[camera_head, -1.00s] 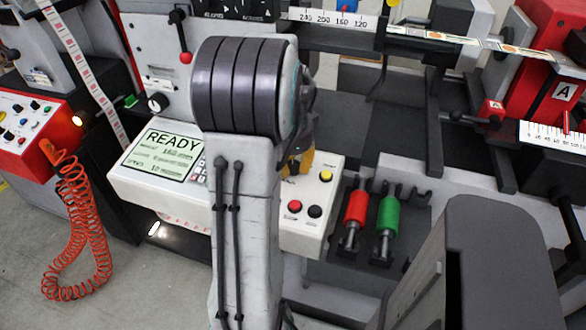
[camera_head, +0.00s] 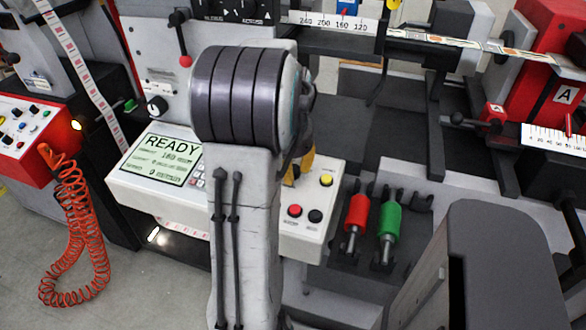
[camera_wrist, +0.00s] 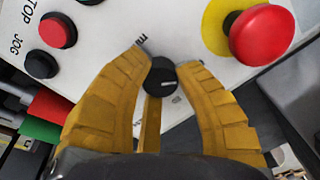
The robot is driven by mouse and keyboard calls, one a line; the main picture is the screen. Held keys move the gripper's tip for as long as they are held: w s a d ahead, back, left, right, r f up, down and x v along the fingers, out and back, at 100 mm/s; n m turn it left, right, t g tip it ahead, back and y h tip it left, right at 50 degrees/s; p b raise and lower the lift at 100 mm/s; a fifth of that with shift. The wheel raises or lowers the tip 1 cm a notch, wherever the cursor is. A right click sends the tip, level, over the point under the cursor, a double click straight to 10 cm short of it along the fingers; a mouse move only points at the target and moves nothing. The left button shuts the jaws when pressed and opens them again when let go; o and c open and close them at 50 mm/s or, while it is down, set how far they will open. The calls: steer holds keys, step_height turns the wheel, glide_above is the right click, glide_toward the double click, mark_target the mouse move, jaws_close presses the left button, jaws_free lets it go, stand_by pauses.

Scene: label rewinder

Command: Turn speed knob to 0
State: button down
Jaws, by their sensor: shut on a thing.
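The speed knob (camera_wrist: 161,78) is a small black round knob with a pale pointer line, on the white control panel (camera_wrist: 120,15) in the wrist view. My gripper (camera_wrist: 165,70) has yellow fingers closed on either side of the knob, holding it. In the head view my arm hides the knob, and only a bit of yellow finger (camera_head: 304,165) shows. The READY display (camera_head: 166,158) is left of my arm. Its small bottom line appears to read 0.
A large red mushroom button (camera_wrist: 262,33) on a yellow base stands close to the right finger. A red button (camera_wrist: 57,30) and a black button (camera_wrist: 41,65) are at the left. A yellow button (camera_head: 326,180) and red and green rollers (camera_head: 390,219) lie right of my arm.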

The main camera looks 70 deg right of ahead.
steer(key=shift+f, duration=0.15)
steer(key=c, duration=0.9)
jaws_free()
steer(key=r, duration=0.4)
steer(key=a+r, duration=0.1)
steer(key=r, duration=0.7)
steer(key=shift+s+a, duration=0.15)
steer(key=shift+a, duration=0.15)
